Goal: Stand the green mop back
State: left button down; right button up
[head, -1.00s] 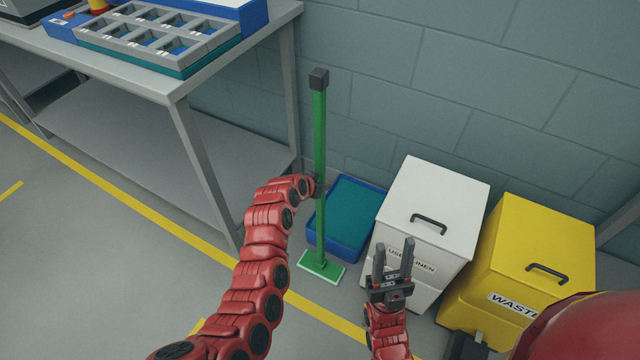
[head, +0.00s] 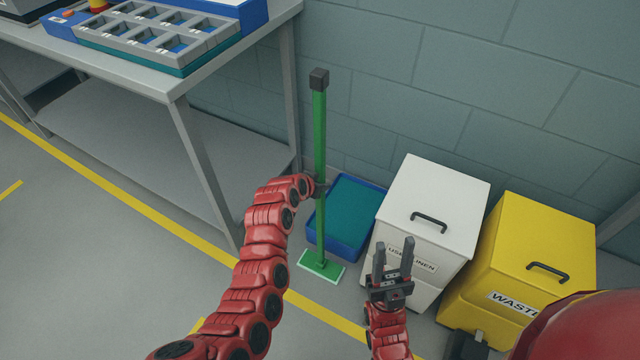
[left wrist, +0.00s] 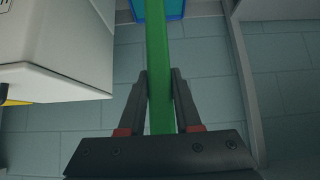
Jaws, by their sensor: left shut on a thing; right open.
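The green mop (head: 319,140) stands upright, with a dark cap at its top and a flat green head (head: 321,266) on the floor in front of a blue tray. My left gripper (head: 318,187) is shut on the mop's handle at about mid height. In the left wrist view the green handle (left wrist: 158,60) runs between the two dark fingers of the gripper (left wrist: 160,85). My right gripper (head: 393,258) is open and empty, with its fingers pointing up in front of the white bin.
The blue tray (head: 340,243) lies on the floor by the wall, behind the mop. A white bin (head: 432,200) and a yellow waste bin (head: 540,245) stand to its right. A grey table (head: 180,92) stands at left. A yellow line (head: 130,210) crosses the open floor.

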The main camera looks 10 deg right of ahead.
pick_arm(q)
jog(key=c, duration=0.5)
grip_release()
jog(key=shift+f, duration=0.1)
